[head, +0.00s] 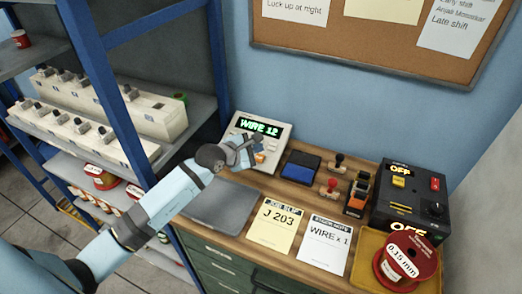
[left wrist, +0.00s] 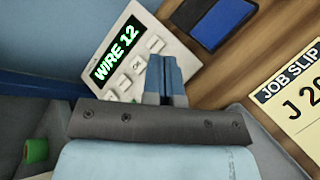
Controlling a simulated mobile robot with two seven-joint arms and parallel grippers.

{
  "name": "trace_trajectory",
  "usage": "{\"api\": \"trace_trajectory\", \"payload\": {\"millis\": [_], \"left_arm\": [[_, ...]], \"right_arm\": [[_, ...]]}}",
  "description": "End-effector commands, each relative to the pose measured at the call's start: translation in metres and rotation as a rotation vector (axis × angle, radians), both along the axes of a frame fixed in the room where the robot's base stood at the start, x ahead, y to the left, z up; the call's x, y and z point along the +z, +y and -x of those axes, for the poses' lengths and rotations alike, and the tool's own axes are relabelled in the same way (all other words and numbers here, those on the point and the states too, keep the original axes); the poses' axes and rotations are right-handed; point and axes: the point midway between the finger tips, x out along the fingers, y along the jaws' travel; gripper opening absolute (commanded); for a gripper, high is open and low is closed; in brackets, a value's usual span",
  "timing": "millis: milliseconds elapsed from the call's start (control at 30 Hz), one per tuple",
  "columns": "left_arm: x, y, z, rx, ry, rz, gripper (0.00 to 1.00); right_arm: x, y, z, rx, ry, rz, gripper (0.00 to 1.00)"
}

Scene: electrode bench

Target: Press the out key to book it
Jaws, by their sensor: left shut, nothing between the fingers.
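A pale keypad terminal (head: 282,131) stands at the back left of the bench, its green display (head: 258,127) reading "WIRE 12". It also shows in the left wrist view (left wrist: 108,40), with several light keys (left wrist: 126,66) below the display. The key labels are too small to read surely, so I cannot tell which is the out key. My left gripper (head: 256,143) is shut and empty, over the terminal's keys. In the left wrist view its fingertips (left wrist: 165,68) cover the right end of the key area. I cannot tell whether they touch a key. My right gripper is out of view.
A blue stamp pad (head: 301,167), stamps (head: 332,185), a yellow job slip (head: 272,224) and a white paper (head: 324,243) lie right of the terminal. A black power unit (head: 408,203) and a yellow tray (head: 366,262) with a red spool (head: 393,272) fill the right. Blue shelving (head: 97,85) stands left.

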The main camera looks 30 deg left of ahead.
Motion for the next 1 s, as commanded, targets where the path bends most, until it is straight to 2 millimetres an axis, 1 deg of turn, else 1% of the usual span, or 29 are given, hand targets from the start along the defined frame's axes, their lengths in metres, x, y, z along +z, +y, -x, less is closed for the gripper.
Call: {"api": "trace_trajectory", "payload": {"millis": [100,200,567,667,767,1000], "left_arm": [[0.005,0.012,-0.008,0.012,-0.018,-0.103,0.0],[0.006,0.016,-0.01,0.016,-0.022,-0.138,0.0],[0.005,0.016,-0.011,0.017,-0.023,-0.142,0.0],[-0.002,0.016,-0.013,0.018,-0.023,-0.141,0.0],[-0.012,0.016,-0.016,0.017,-0.024,-0.141,0.0],[-0.046,0.017,-0.029,0.018,-0.023,-0.141,0.0]], "right_arm": [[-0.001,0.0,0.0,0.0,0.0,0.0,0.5],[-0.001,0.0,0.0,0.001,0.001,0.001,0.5],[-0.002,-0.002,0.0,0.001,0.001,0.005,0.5],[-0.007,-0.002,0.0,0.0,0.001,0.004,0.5],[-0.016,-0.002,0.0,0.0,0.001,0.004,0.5],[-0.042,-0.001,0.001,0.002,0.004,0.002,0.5]]}}
